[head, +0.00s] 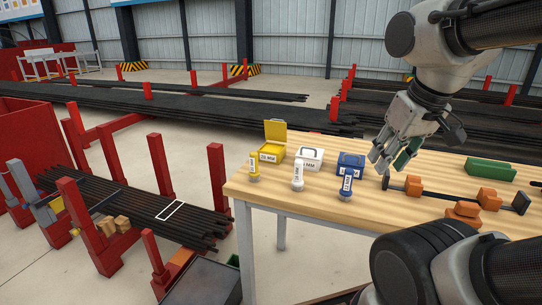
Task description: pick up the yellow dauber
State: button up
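The yellow dauber (253,167) stands upright on the wooden table near its left edge, in front of the open yellow box. A white dauber (298,176) and a blue dauber (346,185) stand to its right in a row. My gripper (380,163) hangs above the table to the right of the blue box, well apart from the yellow dauber. Its fingers look spread, with nothing seen between them. A green item (406,154) shows right beside the fingers, partly hidden; I cannot tell what it is.
A yellow box (271,151), a white box (310,158) and a blue box (350,163) stand behind the daubers. Orange blocks (413,186) and a dark bar lie at the right, with a green block (491,170) behind. The table's front left is clear.

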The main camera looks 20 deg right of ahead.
aim_at(254, 174)
jog(key=z, duration=2.05)
jog(key=u, duration=2.2)
jog(key=i+j, duration=0.1)
jog(key=j, duration=0.25)
jog(key=i+j+u, duration=0.15)
jog(key=j, duration=0.2)
jog(key=i+j, duration=0.1)
jog(key=j, duration=0.25)
jog(key=i+j+u, duration=0.15)
jog(key=j, duration=0.2)
